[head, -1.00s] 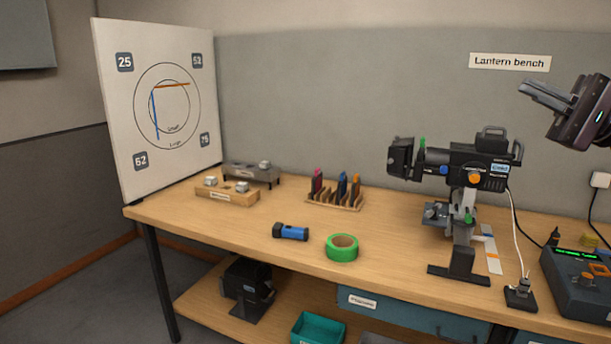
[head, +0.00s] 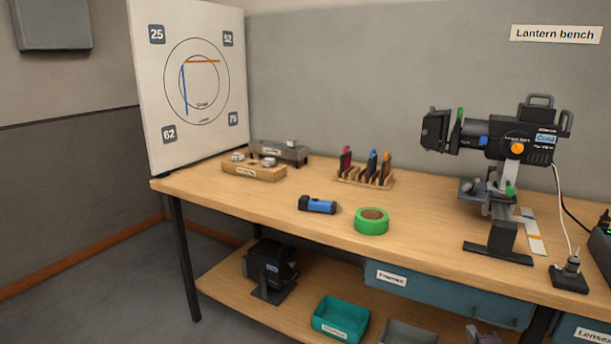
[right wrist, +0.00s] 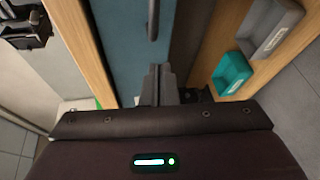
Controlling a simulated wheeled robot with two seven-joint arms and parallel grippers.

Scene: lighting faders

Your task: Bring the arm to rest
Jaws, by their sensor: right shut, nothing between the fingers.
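My right gripper (head: 482,334) shows only as a small part at the bottom edge of the head view, in front of the bench's lower shelf. In the right wrist view its fingers (right wrist: 158,84) are together with nothing between them. They point towards the blue drawer front (right wrist: 122,45), and I cannot tell the exact gap to it. The rest of the right arm is out of the head view. My left gripper is in neither view.
The bench (head: 420,235) carries a lantern (head: 510,135) on a stand, green tape (head: 371,221), a blue torch (head: 317,205) and a filter rack (head: 364,179). A teal bin (head: 340,318) and another lantern (head: 270,269) are on the lower shelf. Floor at left is clear.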

